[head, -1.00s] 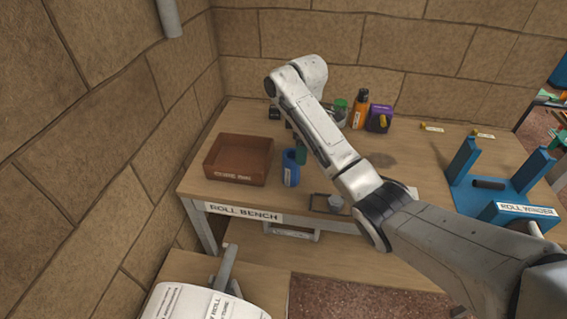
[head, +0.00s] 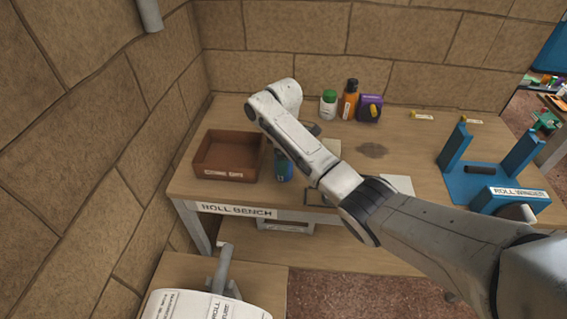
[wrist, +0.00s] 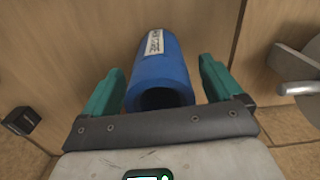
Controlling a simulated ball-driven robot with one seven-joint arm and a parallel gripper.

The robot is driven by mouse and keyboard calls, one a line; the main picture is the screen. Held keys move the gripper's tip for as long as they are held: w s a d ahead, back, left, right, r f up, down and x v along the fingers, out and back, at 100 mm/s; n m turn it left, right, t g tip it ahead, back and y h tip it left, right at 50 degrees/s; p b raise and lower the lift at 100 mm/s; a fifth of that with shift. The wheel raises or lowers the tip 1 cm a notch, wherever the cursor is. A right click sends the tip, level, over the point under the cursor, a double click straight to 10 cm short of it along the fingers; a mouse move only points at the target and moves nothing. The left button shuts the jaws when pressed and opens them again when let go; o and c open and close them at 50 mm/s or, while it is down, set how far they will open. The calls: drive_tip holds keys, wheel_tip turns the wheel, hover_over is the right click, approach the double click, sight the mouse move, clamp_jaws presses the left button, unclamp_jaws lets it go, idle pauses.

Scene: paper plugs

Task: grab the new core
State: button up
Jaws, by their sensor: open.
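The blue core (head: 284,172) stands on the roll bench just right of the brown box, partly hidden behind my arm in the head view. In the wrist view the blue core (wrist: 158,70) shows as a hollow tube with a white label, its open end toward my palm. My gripper (wrist: 162,66) is open, with one green finger on each side of the core. Small gaps seem to show between fingers and tube; contact cannot be told. In the head view my gripper is mostly hidden by the arm.
The brown box (head: 203,160) stands close left of the core. A white jar (head: 328,106), an orange bottle (head: 349,103) and a purple box (head: 366,107) stand at the back. The blue roll winder (head: 475,185) is at the right. The bench middle right is mostly clear.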

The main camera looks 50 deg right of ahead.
drive_tip(key=shift+s+f, duration=0.1)
drive_tip(key=shift+f, duration=0.7)
drive_tip(key=c, duration=1.2)
drive_tip(key=shift+r, duration=0.1)
